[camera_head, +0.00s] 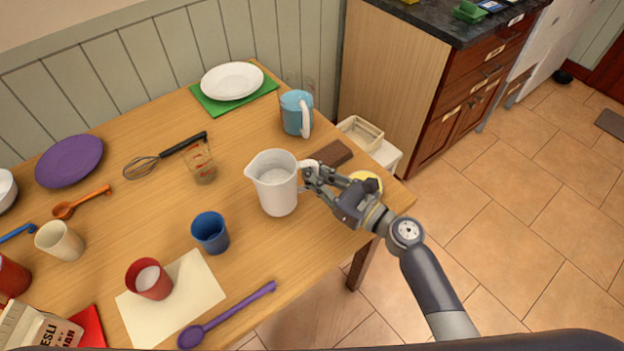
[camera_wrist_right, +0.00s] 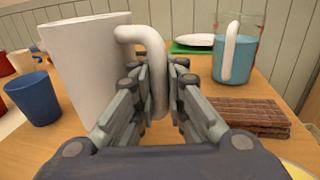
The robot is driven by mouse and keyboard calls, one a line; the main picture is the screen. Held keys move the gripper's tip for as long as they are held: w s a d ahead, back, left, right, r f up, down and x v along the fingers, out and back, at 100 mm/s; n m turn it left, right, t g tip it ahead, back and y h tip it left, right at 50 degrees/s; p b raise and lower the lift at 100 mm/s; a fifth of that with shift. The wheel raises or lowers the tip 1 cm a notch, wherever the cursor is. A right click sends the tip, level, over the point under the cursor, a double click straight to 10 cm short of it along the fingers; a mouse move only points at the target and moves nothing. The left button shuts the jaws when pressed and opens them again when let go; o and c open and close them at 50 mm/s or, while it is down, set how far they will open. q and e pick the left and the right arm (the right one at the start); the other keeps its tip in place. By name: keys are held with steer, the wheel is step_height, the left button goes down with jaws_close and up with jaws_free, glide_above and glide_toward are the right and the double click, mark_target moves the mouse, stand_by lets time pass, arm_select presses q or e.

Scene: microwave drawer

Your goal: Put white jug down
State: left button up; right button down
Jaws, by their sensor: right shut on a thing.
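The white jug (camera_head: 277,189) is upright at the right part of the wooden table (camera_head: 242,247), its spout to the left and its handle to the right. In the right wrist view the jug (camera_wrist_right: 85,65) fills the left side. My right gripper (camera_head: 312,177) is shut on the jug's handle, which stands between the fingers (camera_wrist_right: 158,100) in the wrist view. I cannot tell whether the jug's base touches the table or is slightly above it. My left gripper is not in view.
A blue cup (camera_head: 210,233) stands left of the jug, and a measuring glass (camera_head: 200,164) behind it. A light-blue jug (camera_head: 296,113) and a brown block (camera_head: 331,153) are behind and to the right. A yellow-rimmed dish (camera_head: 367,183) is near the table's right edge.

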steer(key=f, duration=0.2)
steer(key=f+b, duration=0.1)
steer(key=shift+w+a+f, duration=0.1)
steer(key=shift+w+f, duration=0.1)
steer(key=shift+w, duration=0.05)
steer(key=c, duration=2.1)
jaws_free()
steer(key=shift+f, duration=0.2)
steer(key=shift+c, duration=0.2)
steer(key=o, duration=0.5)
